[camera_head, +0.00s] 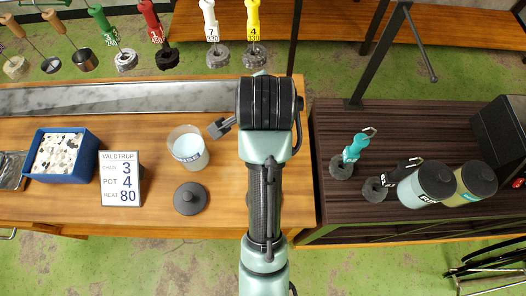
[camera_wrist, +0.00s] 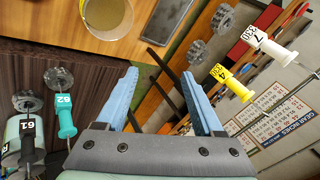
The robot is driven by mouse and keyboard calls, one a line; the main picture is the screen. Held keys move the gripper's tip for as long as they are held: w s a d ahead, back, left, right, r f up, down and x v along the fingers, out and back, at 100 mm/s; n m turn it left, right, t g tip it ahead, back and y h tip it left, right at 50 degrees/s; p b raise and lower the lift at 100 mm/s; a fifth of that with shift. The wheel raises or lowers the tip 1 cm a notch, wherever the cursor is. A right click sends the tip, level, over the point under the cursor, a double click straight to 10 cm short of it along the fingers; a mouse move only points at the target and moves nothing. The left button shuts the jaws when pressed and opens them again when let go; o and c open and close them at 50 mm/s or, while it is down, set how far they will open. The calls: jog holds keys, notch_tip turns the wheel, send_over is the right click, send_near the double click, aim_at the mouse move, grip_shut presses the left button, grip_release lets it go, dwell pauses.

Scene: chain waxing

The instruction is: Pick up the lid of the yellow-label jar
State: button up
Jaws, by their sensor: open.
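The yellow-label jar (camera_head: 462,196) stands on the dark side table at the right of the head view. Its black, knobbed lid (camera_head: 479,178) is on top. A similar jar (camera_head: 411,191) with a pale blue body and black lid stands just left of it. My gripper (camera_wrist: 158,73) is open and empty in the wrist view, its two blue fingers spread apart. In the head view my arm hides most of the gripper, which is over the wooden table, well left of the yellow-label jar.
An open glass pot (camera_head: 188,148) and a loose black lid (camera_head: 190,198) are on the wooden table.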

jog(key=s+f+m+g, duration=0.2)
jog(key=s+f+m, duration=0.1)
jog(key=f, duration=0.3)
jog(key=s+f+m+g+b, duration=0.1)
jog(key=s+f+m+g, duration=0.2)
jog(key=s+f, duration=0.2)
jog(key=s+f+m+g+b, duration=0.1)
jog(key=s+f+m+g, duration=0.1)
jog(key=f, duration=0.5)
jog(key=shift+s+f+m+g, duration=0.2)
jog(key=shift+s+m+g, duration=0.1)
jog(key=shift+s+m, duration=0.8)
jog(key=shift+s+a+f+p, duration=0.15)
jog(key=shift+f+p, duration=0.15)
jog(key=shift+f, duration=1.25)
jog(key=shift+s+a+f+p, duration=0.1)
jog(key=shift+f+p, duration=0.2)
jog(key=shift+f, duration=1.25)
grip_shut()
